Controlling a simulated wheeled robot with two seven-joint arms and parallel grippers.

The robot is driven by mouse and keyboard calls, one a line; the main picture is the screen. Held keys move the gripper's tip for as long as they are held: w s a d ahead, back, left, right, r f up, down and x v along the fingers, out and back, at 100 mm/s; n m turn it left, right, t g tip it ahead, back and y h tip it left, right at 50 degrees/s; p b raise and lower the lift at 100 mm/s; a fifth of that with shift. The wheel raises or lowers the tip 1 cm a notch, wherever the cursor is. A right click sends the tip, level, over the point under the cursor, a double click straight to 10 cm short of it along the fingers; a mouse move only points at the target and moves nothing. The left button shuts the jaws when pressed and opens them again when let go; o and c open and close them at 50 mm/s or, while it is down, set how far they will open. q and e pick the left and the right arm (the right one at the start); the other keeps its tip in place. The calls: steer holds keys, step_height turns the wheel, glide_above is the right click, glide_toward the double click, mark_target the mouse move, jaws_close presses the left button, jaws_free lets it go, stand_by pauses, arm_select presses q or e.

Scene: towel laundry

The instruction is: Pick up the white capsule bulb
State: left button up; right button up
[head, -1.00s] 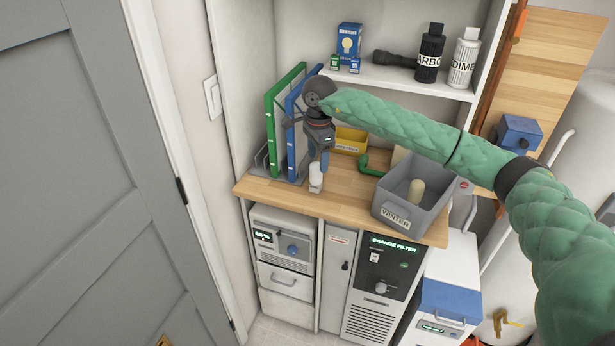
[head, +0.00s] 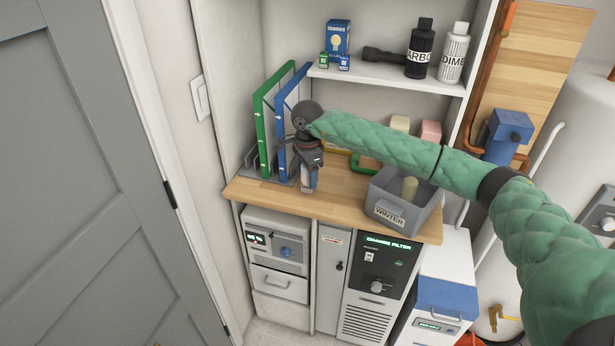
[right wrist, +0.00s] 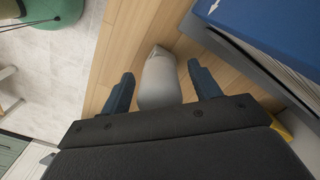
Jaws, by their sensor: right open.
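The white capsule bulb (right wrist: 159,80) stands on the wooden counter (head: 345,192), near its front edge. In the right wrist view it sits between the two blue fingers of my right gripper (right wrist: 164,84), with a gap to the fingers visible on each side. In the head view my right gripper (head: 309,182) points down at the counter just right of the blue panel and mostly hides the bulb. The jaws are open and not closed on the bulb. My left gripper is in neither view.
A blue panel (head: 284,135) and a green panel (head: 263,140) stand upright in a rack left of the gripper. A grey bin labelled WINTER (head: 385,215) is on the right of the counter. A shelf (head: 385,79) with bottles and boxes hangs above.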

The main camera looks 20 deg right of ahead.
steer(key=shift+f, duration=0.35)
steer(key=c, duration=1.1)
steer(key=shift+o, duration=0.2)
steer(key=shift+r, duration=0.15)
